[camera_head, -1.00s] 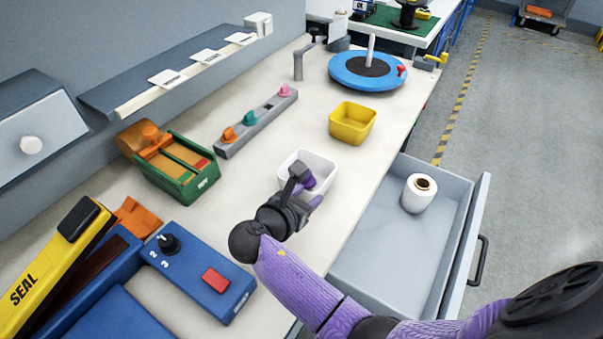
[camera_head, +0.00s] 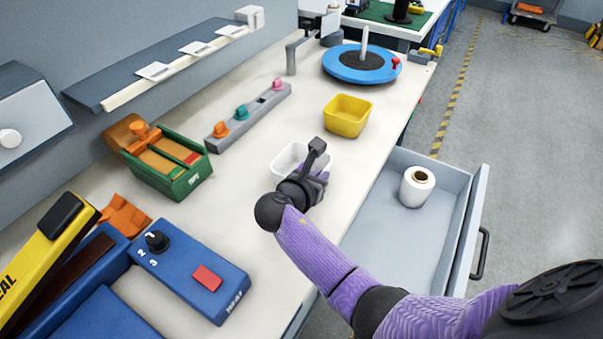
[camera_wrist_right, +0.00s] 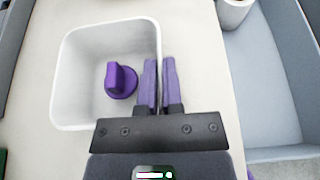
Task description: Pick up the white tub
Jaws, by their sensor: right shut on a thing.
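The white tub (camera_head: 288,160) is on the bench top, partly hidden behind my right gripper in the head view. In the right wrist view the tub (camera_wrist_right: 75,75) is upright, with a purple knob-shaped piece (camera_wrist_right: 120,80) lying inside it. My right gripper (camera_wrist_right: 160,80) is shut on the tub's near right wall, one finger inside and one outside. In the head view my right gripper (camera_head: 322,172) is over the tub's right side. I cannot tell whether the tub is clear of the bench. My left gripper is not in view.
A yellow tub (camera_head: 347,117) stands behind the white tub. A grey rack with colored knobs (camera_head: 248,112), a green box (camera_head: 180,170) and a blue control box (camera_head: 190,270) are to the left. An open drawer (camera_head: 400,240) with a white roll (camera_head: 417,187) is at right.

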